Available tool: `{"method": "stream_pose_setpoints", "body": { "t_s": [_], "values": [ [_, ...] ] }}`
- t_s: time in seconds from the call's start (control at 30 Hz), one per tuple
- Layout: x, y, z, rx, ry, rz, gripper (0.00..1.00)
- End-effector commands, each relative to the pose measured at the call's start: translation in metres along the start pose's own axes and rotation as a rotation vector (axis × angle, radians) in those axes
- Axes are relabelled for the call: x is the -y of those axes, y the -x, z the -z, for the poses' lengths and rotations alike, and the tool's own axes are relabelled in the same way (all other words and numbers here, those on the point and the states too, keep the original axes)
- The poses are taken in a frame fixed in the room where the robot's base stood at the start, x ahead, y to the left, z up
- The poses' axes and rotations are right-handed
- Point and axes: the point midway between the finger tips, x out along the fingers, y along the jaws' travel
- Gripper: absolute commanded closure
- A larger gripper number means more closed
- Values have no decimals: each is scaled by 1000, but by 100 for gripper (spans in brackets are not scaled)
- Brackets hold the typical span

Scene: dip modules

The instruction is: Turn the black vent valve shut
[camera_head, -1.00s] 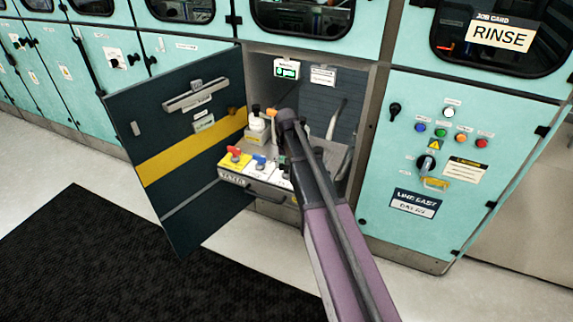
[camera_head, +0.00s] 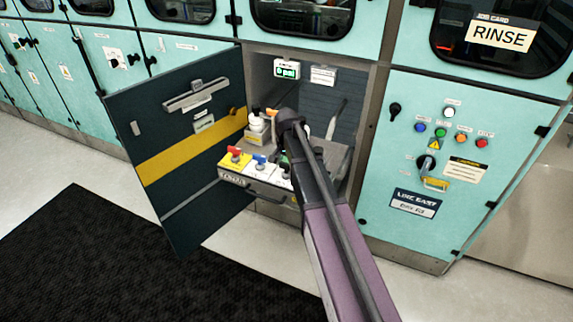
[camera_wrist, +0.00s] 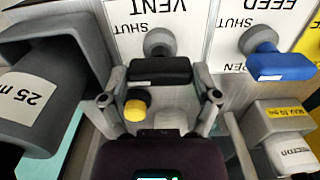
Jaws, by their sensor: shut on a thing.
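The black vent valve handle (camera_wrist: 165,71) lies crosswise in the wrist view, below its round grey hub (camera_wrist: 159,42) and the upside-down VENT plate (camera_wrist: 150,14). SHUT is printed beside the hub. My gripper (camera_wrist: 160,78) is shut on the handle, with one finger at each end. In the head view my wrist hides the gripper and the black handle. The blue feed handle (camera_wrist: 280,67) is to the right in the wrist view, on the neighbouring FEED plate (camera_wrist: 252,12).
Red (camera_head: 234,152) and blue (camera_head: 259,160) valves stand on the pulled-out drawer (camera_head: 262,195). The open dark door (camera_head: 180,150) stands at its left. A grey block marked 25 (camera_wrist: 45,85) and a yellow-labelled box (camera_wrist: 280,118) flank my gripper. A small display (camera_head: 287,70) hangs at the back.

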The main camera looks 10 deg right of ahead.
Motion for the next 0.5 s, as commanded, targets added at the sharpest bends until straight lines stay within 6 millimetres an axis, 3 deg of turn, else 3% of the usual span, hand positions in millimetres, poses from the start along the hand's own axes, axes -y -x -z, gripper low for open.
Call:
{"method": "stream_pose_setpoints", "body": {
  "t_s": [0.27, 0.3, 0.33, 0.37, 0.5],
  "values": [
    [-1, 0, 0, 0, -4, -1, 68],
    [-1, 0, 0, 0, -4, -1, 11],
    [-1, 0, 0, 0, -4, -1, 2],
    [-1, 0, 0, 0, -3, -1, 0],
    [0, 0, 0, 0, -2, -1, 0]
  ]
}}
